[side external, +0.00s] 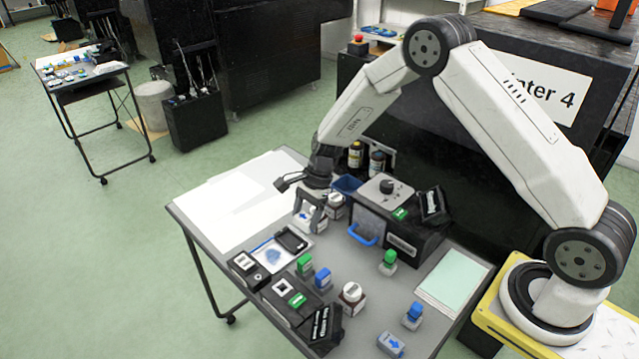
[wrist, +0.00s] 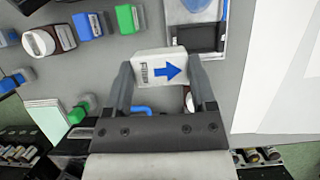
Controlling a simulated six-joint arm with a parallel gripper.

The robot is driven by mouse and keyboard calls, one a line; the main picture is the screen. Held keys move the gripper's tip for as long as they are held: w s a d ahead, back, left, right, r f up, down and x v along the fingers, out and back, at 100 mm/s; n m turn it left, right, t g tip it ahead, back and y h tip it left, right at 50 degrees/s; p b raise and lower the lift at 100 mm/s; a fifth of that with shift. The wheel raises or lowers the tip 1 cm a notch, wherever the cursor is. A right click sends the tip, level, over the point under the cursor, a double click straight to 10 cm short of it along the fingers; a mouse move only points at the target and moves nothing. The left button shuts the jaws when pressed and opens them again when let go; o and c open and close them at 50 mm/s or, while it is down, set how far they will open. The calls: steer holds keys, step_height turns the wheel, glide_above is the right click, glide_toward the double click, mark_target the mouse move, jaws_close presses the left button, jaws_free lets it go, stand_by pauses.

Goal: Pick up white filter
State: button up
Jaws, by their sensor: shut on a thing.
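A white filter (wrist: 160,72) with a blue arrow and dark print is between the two fingers in the wrist view. My gripper (wrist: 158,80) is shut on it, one finger against each end. In the side external view my gripper (side external: 311,208) points down at the far part of the table, with the white filter (side external: 303,217) partly hidden by the fingers. I cannot tell whether it touches the table. A second white block with a blue arrow (side external: 391,344) lies at the table's near edge.
A tray with a blue-marked pad (side external: 272,255) is close by. A white-capped bottle (side external: 335,207) stands beside my gripper. A black box with a blue handle (side external: 400,240) is to the right. Green and blue stamps stand nearer. White sheets (side external: 225,205) cover the table's left side.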

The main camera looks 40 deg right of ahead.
steer(key=s+r, duration=0.3)
steer(key=s, duration=0.5)
steer(key=shift+s+d+r, duration=0.15)
steer(key=shift+d+r, duration=0.1)
steer(key=shift+r, duration=0.05)
stand_by(0.5)
